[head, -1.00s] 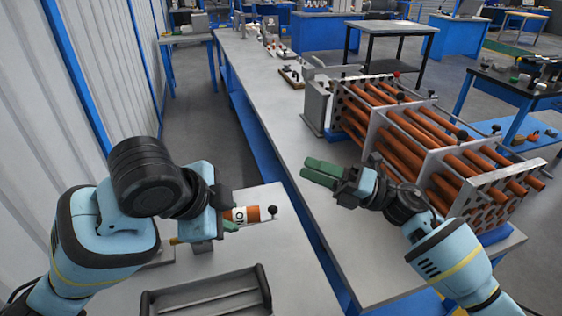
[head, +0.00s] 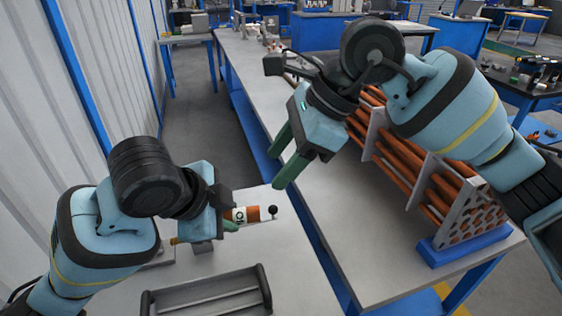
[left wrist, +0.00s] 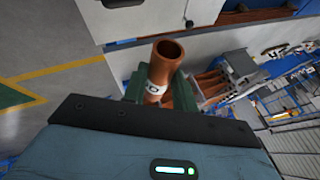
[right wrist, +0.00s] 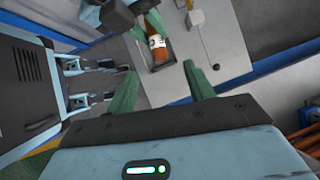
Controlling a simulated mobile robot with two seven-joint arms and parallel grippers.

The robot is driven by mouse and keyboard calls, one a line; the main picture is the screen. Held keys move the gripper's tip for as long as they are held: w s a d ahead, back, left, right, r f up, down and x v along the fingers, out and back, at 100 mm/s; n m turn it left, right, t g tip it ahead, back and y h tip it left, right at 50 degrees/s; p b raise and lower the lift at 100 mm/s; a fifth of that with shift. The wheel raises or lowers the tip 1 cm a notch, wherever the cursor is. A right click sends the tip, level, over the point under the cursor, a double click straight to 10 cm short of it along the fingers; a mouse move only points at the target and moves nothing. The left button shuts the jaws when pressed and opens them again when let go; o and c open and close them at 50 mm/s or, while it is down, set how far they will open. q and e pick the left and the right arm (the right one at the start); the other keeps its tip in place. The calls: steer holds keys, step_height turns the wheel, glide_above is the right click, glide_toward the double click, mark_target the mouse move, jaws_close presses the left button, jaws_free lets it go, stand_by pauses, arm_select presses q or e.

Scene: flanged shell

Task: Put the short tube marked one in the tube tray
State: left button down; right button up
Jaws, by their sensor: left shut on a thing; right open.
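The short tube (head: 240,214) is orange-brown with a white band of dark lettering, only partly legible. My left gripper (head: 230,226) is shut on it above the near table; its open end shows in the left wrist view (left wrist: 163,72). The tube also shows in the right wrist view (right wrist: 156,38). The grey tube tray (head: 205,295) lies on the near table below the left gripper, its near part cut off by the frame; its visible inside looks empty. My right gripper (head: 278,168) is open and empty, up and right of the tube; its green fingers show in the right wrist view (right wrist: 158,72).
A rack of long orange tubes (head: 440,195) stands on the long bench (head: 365,250), partly hidden behind my right arm. A black ball knob (head: 272,211) is beside the held tube. A narrow gap separates the two tables. The near table right of the tray is clear.

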mark_target(253, 210)
steer(key=shift+s+a+n+t+h, duration=0.15)
steer(key=shift+s+n+t+h, duration=0.15)
steer(key=shift+s+t+h, duration=0.35)
steer(key=shift+h, duration=0.25)
steer(key=shift+g, duration=0.25)
steer(key=x, duration=1.2)
steer(key=c, duration=1)
arm_select(q)
steer(key=c, duration=1)
jaws_free()
steer(key=shift+c, duration=0.2)
arm_select(e)
jaws_close()
arm_select(q)
steer(key=v, duration=1.2)
